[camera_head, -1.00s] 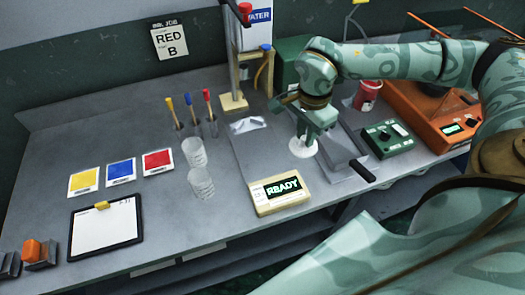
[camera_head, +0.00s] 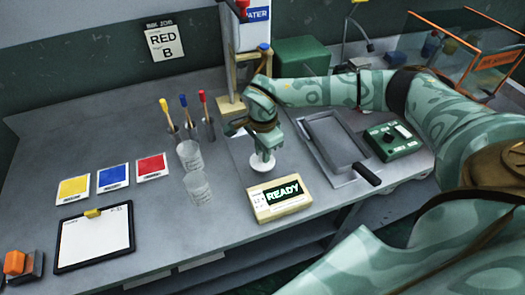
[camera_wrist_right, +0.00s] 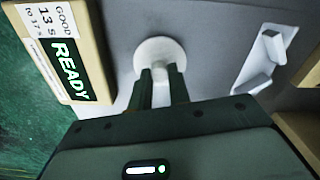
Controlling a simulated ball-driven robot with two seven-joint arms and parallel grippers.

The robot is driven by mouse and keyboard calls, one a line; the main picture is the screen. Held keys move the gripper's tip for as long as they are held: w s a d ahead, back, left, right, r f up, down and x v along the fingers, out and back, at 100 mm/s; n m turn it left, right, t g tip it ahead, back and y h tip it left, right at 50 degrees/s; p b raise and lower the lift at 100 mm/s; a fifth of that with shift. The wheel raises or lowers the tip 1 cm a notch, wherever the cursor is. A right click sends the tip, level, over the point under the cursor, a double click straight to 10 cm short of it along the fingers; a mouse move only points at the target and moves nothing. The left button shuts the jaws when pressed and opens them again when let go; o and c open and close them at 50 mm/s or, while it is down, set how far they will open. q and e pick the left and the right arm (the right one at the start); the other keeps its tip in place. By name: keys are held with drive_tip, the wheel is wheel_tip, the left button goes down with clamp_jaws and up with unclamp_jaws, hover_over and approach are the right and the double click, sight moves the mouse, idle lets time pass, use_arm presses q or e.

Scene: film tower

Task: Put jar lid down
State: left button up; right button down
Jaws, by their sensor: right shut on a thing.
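The jar lid (camera_head: 262,164) is a white disc with a knob on top. My right gripper (camera_head: 262,150) points down and is shut on the lid's knob. The lid is just behind the READY display, over the grey bench; I cannot tell whether it touches the bench. In the right wrist view the lid (camera_wrist_right: 158,52) shows beyond the two dark fingertips (camera_wrist_right: 163,72), which close on its knob. My left gripper is not in view.
The READY display (camera_head: 279,197) stands close in front of the lid. Two clear beakers (camera_head: 198,188) stand to the left. A grey tray (camera_head: 335,140) with a dark handle lies to the right, beside a green control box (camera_head: 393,141). Bare bench (camera_head: 228,178) lies between beakers and display.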

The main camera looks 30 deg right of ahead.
drive_tip(key=c, duration=1.3)
unclamp_jaws()
drive_tip(key=shift+f, duration=0.1)
wheel_tip(320, 180, up, 12)
drive_tip(key=shift+r+p, duration=0.2)
drive_tip(key=shift+p, duration=1)
drive_tip(key=shift+s+f, duration=0.1)
